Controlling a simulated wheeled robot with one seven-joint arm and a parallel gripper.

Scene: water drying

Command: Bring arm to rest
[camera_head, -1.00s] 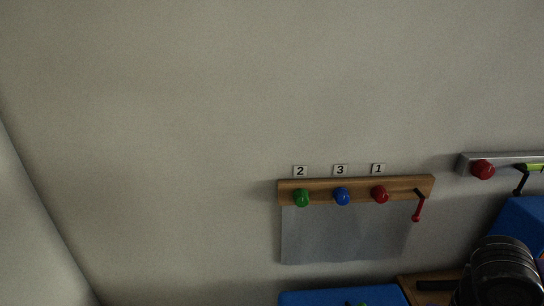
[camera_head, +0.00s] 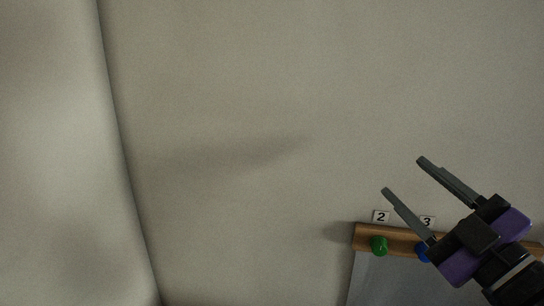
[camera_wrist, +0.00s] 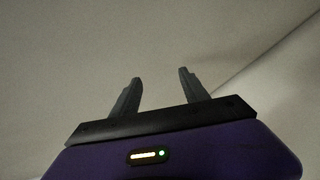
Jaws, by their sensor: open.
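My gripper (camera_head: 403,176) is open and empty at the lower right of the head view. Its two grey fingers point up and to the left, apart from each other, in front of the wall and over the wooden rail. In the wrist view, my gripper (camera_wrist: 160,82) also shows both fingers spread with only bare wall between and beyond them. Part of my arm shows behind the gripper at the lower right corner of the head view.
A wooden rail (camera_head: 400,236) on the wall carries a green knob (camera_head: 379,246) and a blue knob (camera_head: 422,251), the blue one partly hidden by my gripper. Labels 2 (camera_head: 381,216) and 3 (camera_head: 427,222) sit above. A grey panel (camera_head: 385,280) hangs below. The wall left is bare.

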